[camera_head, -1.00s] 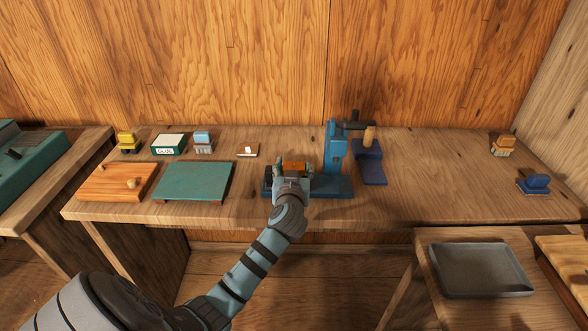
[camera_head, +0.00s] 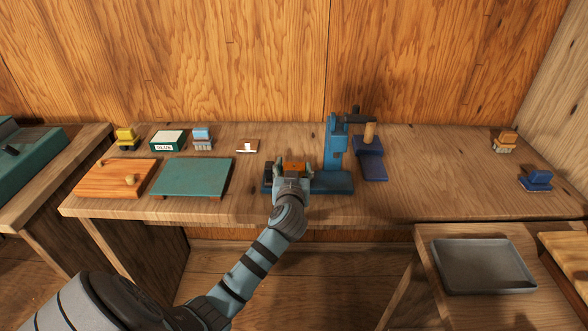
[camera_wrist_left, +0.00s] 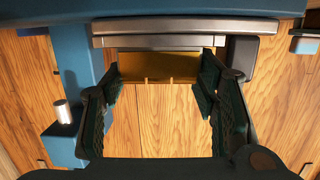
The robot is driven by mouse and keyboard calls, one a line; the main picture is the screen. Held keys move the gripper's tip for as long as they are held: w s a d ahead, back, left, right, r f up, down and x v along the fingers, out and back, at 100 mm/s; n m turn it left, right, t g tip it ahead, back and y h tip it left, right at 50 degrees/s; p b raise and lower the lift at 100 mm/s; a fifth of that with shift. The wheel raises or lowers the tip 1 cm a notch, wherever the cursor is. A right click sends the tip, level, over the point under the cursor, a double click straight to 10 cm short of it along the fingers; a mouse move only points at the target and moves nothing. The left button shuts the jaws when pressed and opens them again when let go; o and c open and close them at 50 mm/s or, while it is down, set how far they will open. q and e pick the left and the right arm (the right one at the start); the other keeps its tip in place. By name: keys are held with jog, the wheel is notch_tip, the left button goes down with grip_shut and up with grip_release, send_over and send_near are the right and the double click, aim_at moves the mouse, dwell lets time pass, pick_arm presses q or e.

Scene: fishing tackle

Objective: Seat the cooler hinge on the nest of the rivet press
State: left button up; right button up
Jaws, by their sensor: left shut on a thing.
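The blue rivet press (camera_head: 337,150) stands at the middle of the bench, its base (camera_head: 335,184) running left under my left gripper. My left gripper (camera_head: 293,175) is over the left part of that base, shut on an orange-brown piece that I take for the cooler hinge (camera_head: 294,165). In the left wrist view the hinge (camera_wrist_left: 158,66) shows as a golden plate between the fingers, close against a grey bar (camera_wrist_left: 180,28). I cannot tell whether it touches the nest, which the gripper and hinge largely hide. My right gripper is not in view.
A blue fixture with a wooden handle (camera_head: 370,134) stands right of the press. A green mat (camera_head: 193,179), an orange board (camera_head: 112,180) and a labelled box (camera_head: 168,141) lie left. A grey tray (camera_head: 482,268) is on the lower right table. Bench right of the fixture is mostly clear.

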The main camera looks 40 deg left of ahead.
pick_arm(q)
jog(key=shift+f, duration=0.15)
jog(key=o, duration=1.2)
jog(key=shift+o, duration=0.5)
jog(key=shift+w, duration=0.1)
jog(key=v, duration=1.2)
jog(key=shift+d, duration=0.1)
